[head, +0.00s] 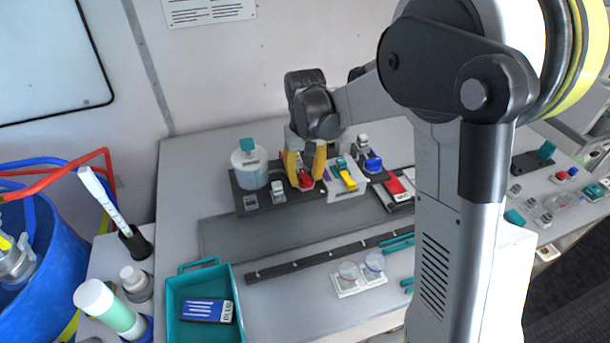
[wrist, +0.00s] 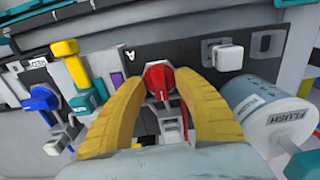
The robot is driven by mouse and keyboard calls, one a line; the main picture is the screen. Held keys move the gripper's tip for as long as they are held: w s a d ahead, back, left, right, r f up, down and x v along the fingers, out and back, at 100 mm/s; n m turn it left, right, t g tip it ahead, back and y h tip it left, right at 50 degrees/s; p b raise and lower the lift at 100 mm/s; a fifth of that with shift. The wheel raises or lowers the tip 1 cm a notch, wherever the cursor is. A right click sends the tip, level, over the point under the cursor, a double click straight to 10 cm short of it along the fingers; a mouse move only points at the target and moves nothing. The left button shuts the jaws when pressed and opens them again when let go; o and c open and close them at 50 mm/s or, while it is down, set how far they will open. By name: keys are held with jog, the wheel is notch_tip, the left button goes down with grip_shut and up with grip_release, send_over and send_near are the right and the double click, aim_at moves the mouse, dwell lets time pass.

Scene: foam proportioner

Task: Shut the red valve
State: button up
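My gripper (wrist: 160,84) has two yellow fingers, one on each side of the red handle. The fingers stand apart, with the handle between their tips; I cannot tell whether either tip touches it. In the head view my gripper (head: 306,166) points down at the valve. The lower part of the valve is partly hidden by my fingers.
A white FLUSH canister (wrist: 270,118) stands close beside my right finger in the wrist view. A yellow-handled valve (wrist: 75,65) and a blue-handled one (wrist: 40,99) stand to the left. A teal tray (head: 196,268) sits at the bench's front left.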

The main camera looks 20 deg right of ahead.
aim_at(305, 176)
notch_tip(305, 176, up, 12)
dwell(0.6)
jog(key=s+f+t+b, duration=0.3)
jog(key=s+f+b, duration=0.2)
jog(key=s, duration=0.5)
jog(key=s+f+t+b, duration=0.4)
jog(key=s+f+b, duration=0.1)
jog(key=s, duration=0.5)
jog(key=shift+f+b, duration=0.3)
jog(key=shift+f, duration=0.45)
dwell(0.6)
